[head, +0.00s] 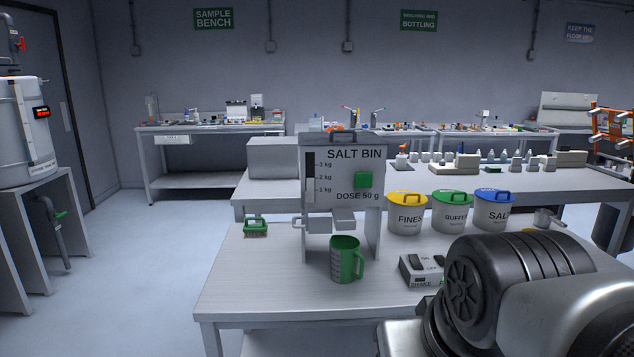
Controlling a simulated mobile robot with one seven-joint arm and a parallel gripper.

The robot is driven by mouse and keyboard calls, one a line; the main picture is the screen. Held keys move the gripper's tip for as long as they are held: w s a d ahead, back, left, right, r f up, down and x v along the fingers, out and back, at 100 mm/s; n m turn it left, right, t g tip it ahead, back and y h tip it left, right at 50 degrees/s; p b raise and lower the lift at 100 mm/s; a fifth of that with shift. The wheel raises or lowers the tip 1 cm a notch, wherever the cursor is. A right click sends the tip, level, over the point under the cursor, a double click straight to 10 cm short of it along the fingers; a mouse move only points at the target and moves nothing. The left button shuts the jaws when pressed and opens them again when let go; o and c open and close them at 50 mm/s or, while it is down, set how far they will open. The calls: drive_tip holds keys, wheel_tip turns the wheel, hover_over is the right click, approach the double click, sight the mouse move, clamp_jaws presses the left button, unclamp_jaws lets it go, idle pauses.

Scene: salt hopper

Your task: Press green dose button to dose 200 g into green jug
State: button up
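The salt bin (340,165) stands on the near table, a grey dispenser with a level scale marked in kg. Its front reads "SALT BIN" and "DOSE 50 g". The green jug (345,258) stands upright on the table, below and slightly in front of the bin's spout (344,215), handle to the right. Its contents cannot be made out. My arm fills the lower right, in front of the table. My gripper is not in view.
A grey box with a switch, labelled "SHAKE" (422,270), sits right of the jug. Tubs with yellow (407,215), green (453,212) and blue (494,210) lids stand behind it. A green brush (255,228) lies left. The table's front left is clear.

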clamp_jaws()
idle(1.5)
